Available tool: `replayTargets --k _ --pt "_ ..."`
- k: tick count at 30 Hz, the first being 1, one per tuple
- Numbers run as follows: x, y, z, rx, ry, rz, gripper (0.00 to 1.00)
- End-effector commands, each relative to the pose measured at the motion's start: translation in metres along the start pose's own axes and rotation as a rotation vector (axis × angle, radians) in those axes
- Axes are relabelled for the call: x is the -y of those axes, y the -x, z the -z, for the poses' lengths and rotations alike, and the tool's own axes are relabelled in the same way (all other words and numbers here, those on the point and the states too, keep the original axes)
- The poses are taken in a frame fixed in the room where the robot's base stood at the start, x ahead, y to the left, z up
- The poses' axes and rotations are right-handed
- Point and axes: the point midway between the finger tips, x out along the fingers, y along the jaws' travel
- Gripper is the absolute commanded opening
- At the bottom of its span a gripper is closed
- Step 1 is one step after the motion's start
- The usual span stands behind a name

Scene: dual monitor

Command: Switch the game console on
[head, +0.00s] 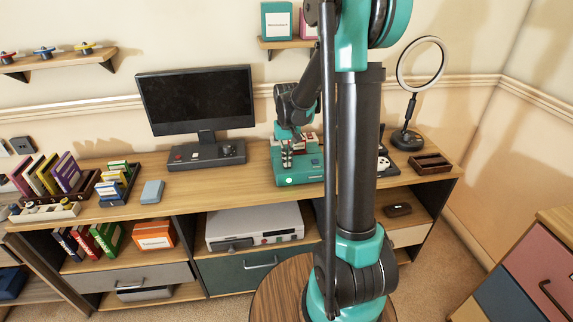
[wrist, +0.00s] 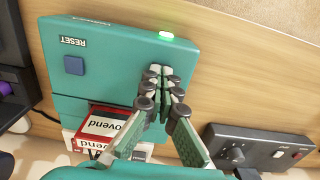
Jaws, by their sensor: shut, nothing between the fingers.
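The game console is a teal box (head: 300,177) on the desk, and it fills much of the wrist view (wrist: 120,55). Its small light (wrist: 166,36) glows green. A blue square button (wrist: 73,65) sits beside the RESET label. A red and white cartridge (wrist: 108,124) sits in the console's slot. My gripper (wrist: 162,72) is shut and empty, with its fingertips over the console's top below the light. The fingers hide the patch under them, and I cannot tell whether they touch it. In the head view my gripper (head: 287,162) is at the console's left part.
A dark control panel (wrist: 260,148) with a knob and red switch stands beside the console. A monitor (head: 196,100) with a dark screen stands at left. A ring light (head: 421,65) stands at right. Bare desk (head: 225,180) lies left of the console.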

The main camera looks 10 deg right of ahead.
Motion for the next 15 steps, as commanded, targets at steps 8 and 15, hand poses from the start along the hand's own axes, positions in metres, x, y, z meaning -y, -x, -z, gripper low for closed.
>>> replayTargets --k 8,15 --pt "0.0 0.02 -0.001 0.0 0.0 0.0 0.0" --pt "0.0 0.038 0.0 0.0 0.0 0.0 0.0"
